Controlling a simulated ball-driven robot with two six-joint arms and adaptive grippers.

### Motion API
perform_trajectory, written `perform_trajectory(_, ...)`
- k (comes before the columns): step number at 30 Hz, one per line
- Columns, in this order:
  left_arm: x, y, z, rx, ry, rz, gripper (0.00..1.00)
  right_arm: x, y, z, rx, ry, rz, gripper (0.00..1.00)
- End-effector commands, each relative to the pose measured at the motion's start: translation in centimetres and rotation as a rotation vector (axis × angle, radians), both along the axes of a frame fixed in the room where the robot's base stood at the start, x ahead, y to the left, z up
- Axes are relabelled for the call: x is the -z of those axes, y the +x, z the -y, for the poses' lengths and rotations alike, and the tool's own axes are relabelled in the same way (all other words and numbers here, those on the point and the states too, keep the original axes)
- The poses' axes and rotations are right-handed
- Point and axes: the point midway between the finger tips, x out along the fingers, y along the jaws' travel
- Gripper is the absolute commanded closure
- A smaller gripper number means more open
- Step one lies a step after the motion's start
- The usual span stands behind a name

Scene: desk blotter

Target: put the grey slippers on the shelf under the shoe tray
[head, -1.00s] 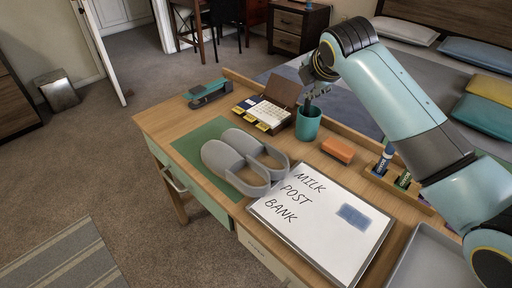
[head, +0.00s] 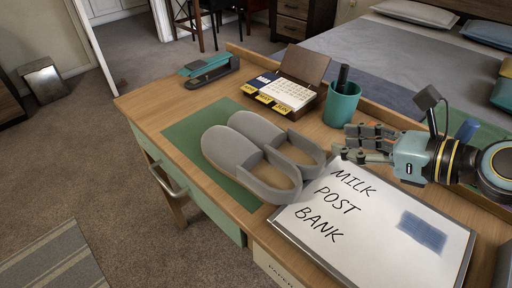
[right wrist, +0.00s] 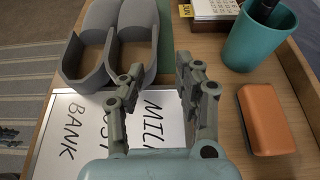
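The two grey slippers (head: 232,150) lie side by side on the green blotter (head: 183,136), their heel ends reaching over its edge toward the whiteboard. They also show at the top left of the right wrist view (right wrist: 141,28). My right gripper (head: 350,144) is open and empty over the upper corner of the whiteboard, just right of the slippers' heel ends. In the right wrist view its fingers (right wrist: 158,82) are spread, with nothing between them, and the slippers are beyond the left finger. I cannot make out a shelf under a tray.
A teal cup (head: 341,106) stands behind the gripper, beside a desk calendar (head: 287,90). A stapler (head: 210,70) lies at the back left. An orange block (right wrist: 265,119) lies right of the gripper.

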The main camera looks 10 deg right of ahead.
Motion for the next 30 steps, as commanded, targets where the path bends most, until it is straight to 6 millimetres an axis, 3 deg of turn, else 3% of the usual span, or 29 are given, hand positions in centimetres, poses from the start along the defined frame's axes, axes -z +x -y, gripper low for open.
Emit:
perform_trajectory(4, 0.2, -0.9, 0.2, -0.002, -0.003, -0.012, 0.6, 0.7, 1.8, -1.4, 0.002, 0.005, 0.002, 0.66)
perform_trajectory(13, 0.4, 1.6, 0.3, 0.0, -0.003, 0.024, 0.6, 2.0, 3.9, -3.9, 0.002, 0.008, 0.003, 0.66)
perform_trajectory(18, 0.7, 1.8, 0.2, 0.0, -0.002, 0.027, 0.6, 3.0, 5.4, -5.2, 0.001, 0.003, 0.003, 0.66)
perform_trajectory(26, 0.7, 1.0, 0.0, 0.0, 0.0, 0.014, 0.6, 3.2, 5.7, -5.5, 0.0, 0.003, 0.002, 0.66)
perform_trajectory(30, 0.7, 0.7, 0.0, 0.001, 0.0, 0.01, 0.6, 3.1, 5.7, -5.5, 0.0, 0.003, 0.002, 0.81)
